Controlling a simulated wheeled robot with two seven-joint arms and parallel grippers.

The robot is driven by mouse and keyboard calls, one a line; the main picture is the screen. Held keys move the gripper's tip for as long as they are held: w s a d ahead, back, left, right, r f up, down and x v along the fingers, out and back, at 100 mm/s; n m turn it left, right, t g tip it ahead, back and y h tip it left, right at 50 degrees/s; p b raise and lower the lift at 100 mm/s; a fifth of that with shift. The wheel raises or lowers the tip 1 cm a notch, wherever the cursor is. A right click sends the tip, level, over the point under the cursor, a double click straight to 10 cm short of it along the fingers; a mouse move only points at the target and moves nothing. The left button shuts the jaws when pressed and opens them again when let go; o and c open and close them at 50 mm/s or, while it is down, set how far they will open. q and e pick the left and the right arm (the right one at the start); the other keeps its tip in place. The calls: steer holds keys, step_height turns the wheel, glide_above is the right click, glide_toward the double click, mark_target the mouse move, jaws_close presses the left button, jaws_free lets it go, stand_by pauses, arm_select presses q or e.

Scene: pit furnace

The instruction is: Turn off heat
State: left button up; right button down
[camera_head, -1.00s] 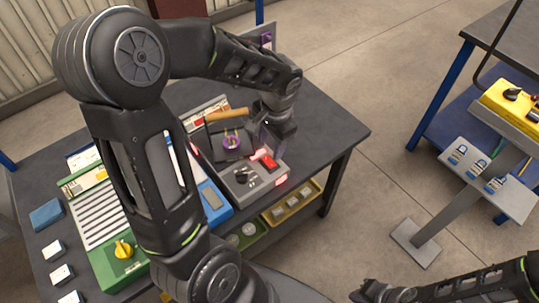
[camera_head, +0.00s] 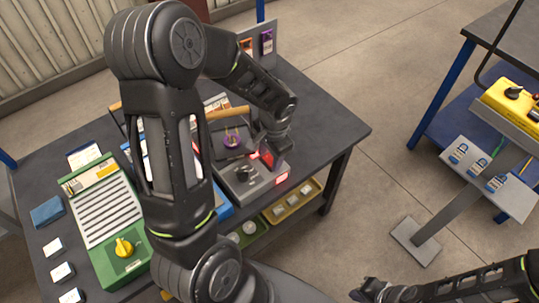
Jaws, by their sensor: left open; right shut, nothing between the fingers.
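A small grey furnace unit (camera_head: 262,190) stands on the dark table. A black knob (camera_head: 244,174) is on its top, and a red switch (camera_head: 267,158) sits beside the knob toward the back right. A red glow (camera_head: 281,179) shows at the unit's front right corner. A purple ring-like part (camera_head: 232,137) is at the unit's dark back section. My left gripper (camera_head: 264,147) reaches down at the red switch, open, and partly hides it; I cannot tell whether it touches. My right gripper (camera_head: 362,290) is shut and empty at the bottom right, away from the table.
A green unit (camera_head: 122,262) with a yellow knob (camera_head: 124,247) stands at the table's left. A wooden-handled tool (camera_head: 228,113) lies behind the furnace. Yellow and green bins (camera_head: 292,208) sit below the table edge. A yellow control box (camera_head: 514,103) is at the right.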

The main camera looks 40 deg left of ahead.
arm_select(q)
jaws_close()
steer(key=shift+r+p, duration=0.2)
steer(key=shift+p, duration=0.15)
steer(key=h+p, duration=0.1)
steer(key=p, duration=0.3)
steer(key=shift+a+r+g+h, duration=0.2)
steer(key=shift+a+g+h, duration=0.1)
steer(key=shift+a+h, duration=0.1)
steer(key=shift+w+f+h+p, duration=0.1)
steer(key=shift+f+h+p, duration=0.2)
steer(key=shift+h, duration=0.3)
jaws_free()
